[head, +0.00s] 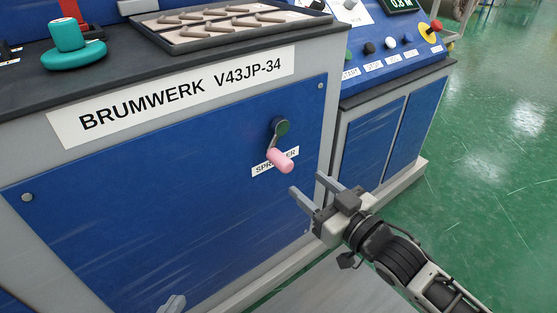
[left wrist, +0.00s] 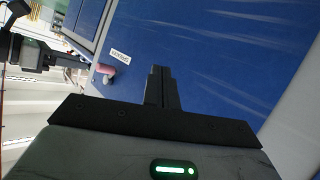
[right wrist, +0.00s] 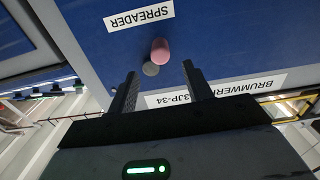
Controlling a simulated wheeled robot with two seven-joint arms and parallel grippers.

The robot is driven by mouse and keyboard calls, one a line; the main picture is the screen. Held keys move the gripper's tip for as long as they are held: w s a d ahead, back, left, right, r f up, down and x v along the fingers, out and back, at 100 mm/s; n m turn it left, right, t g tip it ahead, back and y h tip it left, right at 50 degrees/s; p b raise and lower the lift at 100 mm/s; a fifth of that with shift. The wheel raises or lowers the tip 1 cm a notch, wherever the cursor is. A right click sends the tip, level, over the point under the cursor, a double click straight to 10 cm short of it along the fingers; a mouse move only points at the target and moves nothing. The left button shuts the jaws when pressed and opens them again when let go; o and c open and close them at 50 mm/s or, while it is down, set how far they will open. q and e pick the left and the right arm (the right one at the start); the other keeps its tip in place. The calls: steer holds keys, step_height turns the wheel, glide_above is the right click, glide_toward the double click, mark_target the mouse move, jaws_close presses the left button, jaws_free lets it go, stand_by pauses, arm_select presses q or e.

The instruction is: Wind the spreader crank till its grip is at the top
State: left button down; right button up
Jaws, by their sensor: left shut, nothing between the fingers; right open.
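In the right wrist view, upside down, the pink grip (right wrist: 160,50) shows just beyond and between the open fingers (right wrist: 160,70). My left gripper (head: 172,303) is low at the bottom edge; the left wrist view shows its fingers (left wrist: 159,72) shut and empty.
The cabinet carries a BRUMWERK nameplate (head: 180,95). On its top are a teal knob (head: 68,38) and a tray (head: 225,28) of small bars. A control console (head: 395,45) stands to the right. The green floor (head: 490,130) at right is clear.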

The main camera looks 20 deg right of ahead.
mark_target(279, 160)
steer(key=b+x, duration=0.2)
steer(key=x, duration=0.8)
steer(key=shift+f, duration=0.1)
steer(key=shift+w+a, duration=0.15)
steer(key=shift+w, duration=0.35)
arm_select(q)
steer(key=shift+d+r+t+h, duration=0.4)
steer(key=shift+r+t, duration=0.2)
steer(key=shift+r, duration=0.15)
arm_select(e)
jaws_close()
arm_select(q)
steer(key=shift+r, duration=0.2)
